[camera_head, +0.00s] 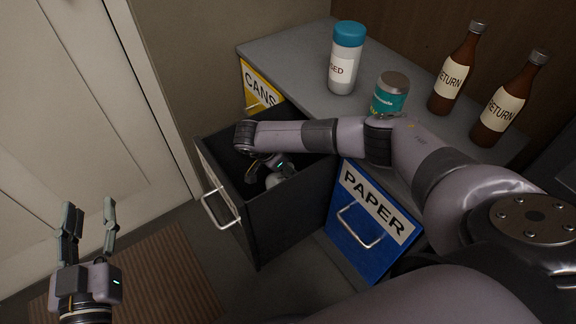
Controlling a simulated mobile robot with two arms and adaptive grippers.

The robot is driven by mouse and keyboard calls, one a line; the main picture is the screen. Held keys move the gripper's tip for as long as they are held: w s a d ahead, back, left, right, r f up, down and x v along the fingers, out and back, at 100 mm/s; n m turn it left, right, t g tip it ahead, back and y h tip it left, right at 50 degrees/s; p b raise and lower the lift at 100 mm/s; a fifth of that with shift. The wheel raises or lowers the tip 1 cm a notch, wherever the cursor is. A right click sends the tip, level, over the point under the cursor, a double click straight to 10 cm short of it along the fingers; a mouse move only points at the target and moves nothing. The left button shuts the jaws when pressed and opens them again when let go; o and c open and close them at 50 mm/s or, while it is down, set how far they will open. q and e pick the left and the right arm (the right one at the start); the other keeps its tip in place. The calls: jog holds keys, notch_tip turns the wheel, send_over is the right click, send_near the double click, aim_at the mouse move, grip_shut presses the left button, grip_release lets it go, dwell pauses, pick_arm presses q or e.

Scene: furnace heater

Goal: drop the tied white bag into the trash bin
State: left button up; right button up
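The trash bin is a dark pull-out bin (285,222) that stands open, with a metal handle on its front. A small pale object (275,180), perhaps part of the white bag, shows inside it; a tie cannot be made out. My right arm reaches over the bin, and my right gripper (279,169) is down inside it, beside or against the pale object. Its fingers are mostly hidden. My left gripper (88,222) is at the lower left, over the floor, with its two fingers apart and nothing between them.
A yellow CANS bin front (262,88) and a blue PAPER bin front (362,222) flank the open bin. On the grey countertop (292,50) stand a blue-capped jar (345,62), a teal can (390,95) and two brown RETURN bottles (455,72). A striped mat (165,275) lies on the floor.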

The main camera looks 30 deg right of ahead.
jog(key=p+v, duration=0.1)
jog(key=v, duration=0.2)
jog(key=shift+d+r+p, duration=0.25)
jog(key=shift+p, duration=0.15)
pick_arm(q)
jog(key=s+a+f+g+y, duration=0.1)
jog(key=s+f+g, duration=0.1)
jog(key=f+g, duration=0.2)
jog(key=s+a+f+g+y+p, duration=0.1)
jog(key=s+a+f+g, duration=0.1)
jog(key=f, duration=0.6)
jog(key=shift+s+f+g+y, duration=0.25)
jog(key=shift+s+g, duration=0.35)
jog(key=shift+g, duration=0.4)
pick_arm(e)
jog(key=v, duration=0.5)
jog(key=shift+a+r, duration=0.1)
jog(key=shift+r, duration=0.05)
pick_arm(q)
jog(key=shift+a, duration=0.1)
